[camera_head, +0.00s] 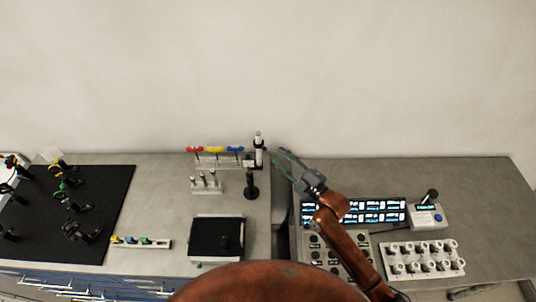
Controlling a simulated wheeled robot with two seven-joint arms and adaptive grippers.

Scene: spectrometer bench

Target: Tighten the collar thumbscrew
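A black post stand (251,183) with a round base stands near the right edge of the left bench. Behind it is a white and black upright cylinder (259,150). The collar thumbscrew is too small to make out for certain. My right gripper (277,159) reaches in from the lower right, just right of the post and cylinder. Its fingers look apart, with nothing visible between them. It appears clear of the post, though depth is hard to judge. My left gripper is not in view.
Red, yellow and blue handled tools (215,150) stand in a rack left of the cylinder. A small holder (206,183) and a black tray (217,222) are nearby. A lit display panel (380,211), knob panel and white-capped rack (422,268) occupy the right bench.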

